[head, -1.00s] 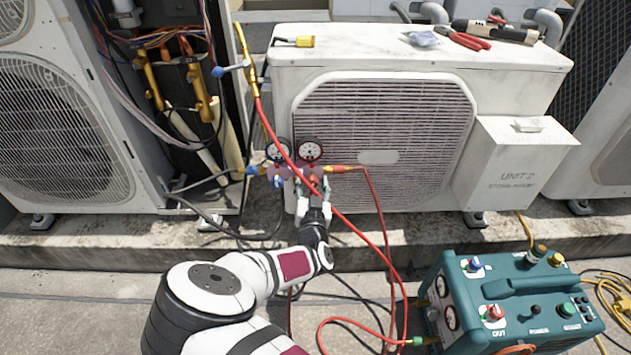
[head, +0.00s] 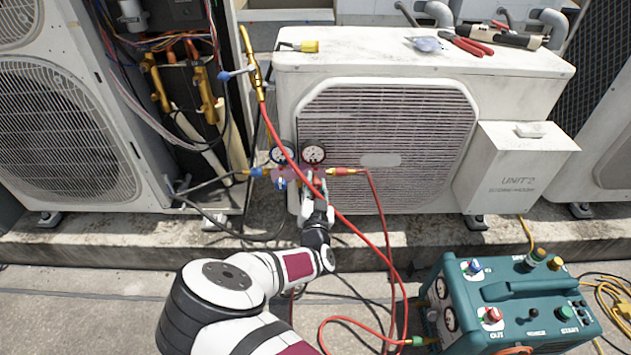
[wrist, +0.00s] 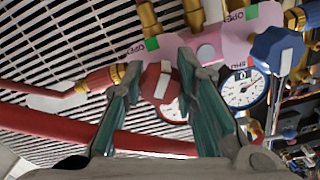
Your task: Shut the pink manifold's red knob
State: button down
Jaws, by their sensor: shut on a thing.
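The pink manifold (head: 293,173) hangs in front of the condenser grille, with two round gauges above it. It also shows at the top of the wrist view (wrist: 232,30). Its red knob (wrist: 162,84) has a white stripe, roughly upright in the wrist view. My gripper (wrist: 160,70) is shut on the red knob, one green-padded finger on each side. In the head view, my gripper (head: 317,188) is at the manifold's lower right and partly covers the knob. The blue knob (wrist: 277,50) is free, to the right in the wrist view.
A red hose (head: 335,213) crosses in front of the manifold close to my gripper, and passes behind my fingers in the wrist view. The condenser (head: 420,80) stands behind. A teal recovery machine (head: 515,295) stands at lower right.

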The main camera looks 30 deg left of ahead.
jog(key=m+p, duration=0.2)
jog(key=shift+r+m+p, duration=0.15)
jog(key=shift+m+p, duration=0.15)
jog(key=shift+p, duration=0.1)
jog(key=m+p, duration=0.3)
jog(key=m, duration=0.1)
jog(key=shift+m, duration=0.3)
jog(key=m+p, duration=0.2)
jog(key=m, duration=0.1)
jog(key=shift+s+m, duration=0.1)
jog(key=shift+m, duration=0.2)
jog(key=m+p, duration=0.1)
jog(key=m, duration=0.2)
jog(key=shift+m+p, duration=0.3)
jog(key=shift+p, duration=0.05)
jog(key=m+p, duration=0.1)
jog(key=m, duration=0.2)
jog(key=shift+m, duration=0.3)
jog(key=m+p, duration=0.1)
jog(key=m, duration=0.2)
jog(key=shift+m, duration=0.3)
jog(key=m+p, duration=0.1)
jog(key=m, duration=0.2)
jog(key=shift+m, duration=0.3)
jog(key=shift+d+m+p, duration=0.1)
jog(key=shift+m+p, duration=0.35)
jog(key=shift+m, duration=1.35)
